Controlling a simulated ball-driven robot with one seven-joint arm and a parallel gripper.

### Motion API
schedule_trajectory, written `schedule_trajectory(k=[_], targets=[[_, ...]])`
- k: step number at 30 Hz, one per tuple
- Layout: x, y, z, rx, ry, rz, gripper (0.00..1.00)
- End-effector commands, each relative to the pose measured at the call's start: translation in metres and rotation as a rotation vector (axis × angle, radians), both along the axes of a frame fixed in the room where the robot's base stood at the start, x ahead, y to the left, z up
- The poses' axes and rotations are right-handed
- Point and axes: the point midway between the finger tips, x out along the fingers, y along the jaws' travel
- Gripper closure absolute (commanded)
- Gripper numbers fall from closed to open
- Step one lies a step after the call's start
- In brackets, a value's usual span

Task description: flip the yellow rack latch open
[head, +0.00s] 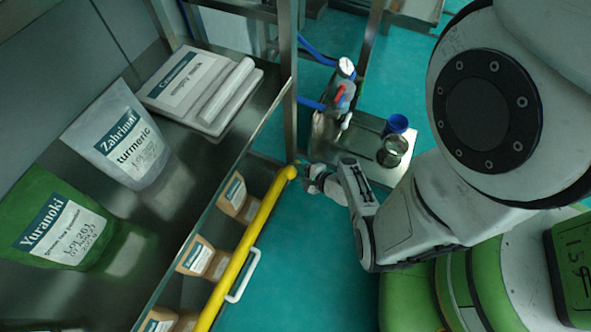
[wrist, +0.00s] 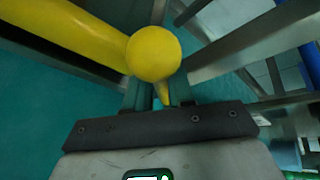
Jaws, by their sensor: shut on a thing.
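The yellow rack latch (head: 245,245) is a long yellow bar along the front of the rack, ending in a rounded yellow knob near the upright post. In the wrist view the knob (wrist: 154,54) is close in front of my gripper, with a thin yellow tip below it between the fingers. My gripper (head: 308,174) is at the knob end of the bar in the head view. In the wrist view my gripper (wrist: 160,98) is shut on the latch's end. The fingertips are partly hidden behind the knob.
A white handle (head: 244,276) hangs beside the bar. Brown pouches (head: 238,198) stand on the lower shelf. A turmeric bag (head: 118,135), a green bag (head: 58,222) and white packs (head: 200,90) are on the upper shelf. A metal table (head: 362,158) holds a spray bottle (head: 342,92) and a blue cup (head: 397,123).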

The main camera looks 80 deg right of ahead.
Motion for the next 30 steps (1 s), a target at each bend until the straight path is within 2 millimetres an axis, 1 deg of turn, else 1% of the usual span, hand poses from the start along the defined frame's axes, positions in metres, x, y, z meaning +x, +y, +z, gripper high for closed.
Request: schedule_trajectory(k=[7,20,21,28,30], targets=[[-0.0016,-0.0023,0.0029,0.058,-0.012,0.001,1.00],[-0.0019,-0.0022,0.0021,0.066,-0.013,0.001,1.00],[-0.0019,-0.0022,0.0021,0.066,-0.013,0.001,0.73],[-0.0014,-0.0030,0.0026,0.064,-0.015,0.001,0.52],[-0.0012,-0.0031,0.0028,0.064,-0.015,0.001,0.52]])
